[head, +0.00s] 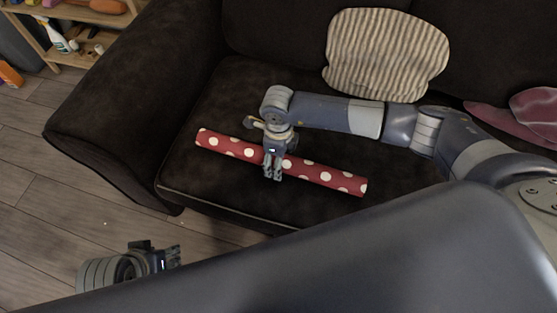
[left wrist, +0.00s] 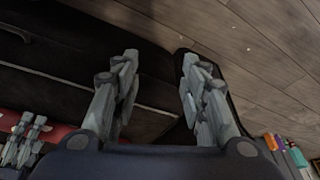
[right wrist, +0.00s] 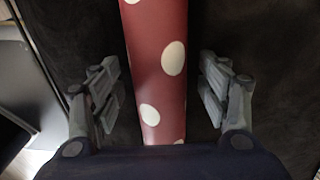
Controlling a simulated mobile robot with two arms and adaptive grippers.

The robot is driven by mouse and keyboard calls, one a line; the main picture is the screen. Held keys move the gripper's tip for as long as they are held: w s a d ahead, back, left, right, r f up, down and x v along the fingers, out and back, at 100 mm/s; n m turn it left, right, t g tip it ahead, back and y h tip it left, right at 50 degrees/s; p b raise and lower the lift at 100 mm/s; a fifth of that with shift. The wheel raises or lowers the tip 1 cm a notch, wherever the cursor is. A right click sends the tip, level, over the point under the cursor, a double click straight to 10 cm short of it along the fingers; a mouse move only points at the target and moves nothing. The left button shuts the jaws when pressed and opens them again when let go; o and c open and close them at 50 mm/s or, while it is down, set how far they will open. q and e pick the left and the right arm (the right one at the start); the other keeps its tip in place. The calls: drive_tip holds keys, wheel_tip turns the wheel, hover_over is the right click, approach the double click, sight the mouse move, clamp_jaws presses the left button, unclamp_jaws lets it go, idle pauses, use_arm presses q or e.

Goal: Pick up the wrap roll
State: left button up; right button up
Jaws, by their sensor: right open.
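The wrap roll (head: 325,176) is red with white dots and lies on the dark sofa seat. In the right wrist view the wrap roll (right wrist: 158,62) runs between the open fingers of my right gripper (right wrist: 165,95), with a gap on each side. In the head view my right gripper (head: 273,176) is over the middle of the roll and hides part of it. My left gripper (head: 176,256) is low at the left, over the floor in front of the sofa. In the left wrist view its fingers (left wrist: 158,85) are apart with nothing between them.
The dark sofa (head: 130,75) has a striped cushion (head: 386,52) at its back and a pink cushion (head: 535,112) at the right. A wooden shelf (head: 85,14) with a spray bottle (head: 53,36) stands at the upper left. The wooden floor (head: 40,190) at the left is mostly clear.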

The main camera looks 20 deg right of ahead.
drive_tip(key=c, duration=1.3)
drive_tip(key=shift+o, duration=0.2)
drive_tip(key=shift+r, duration=0.15)
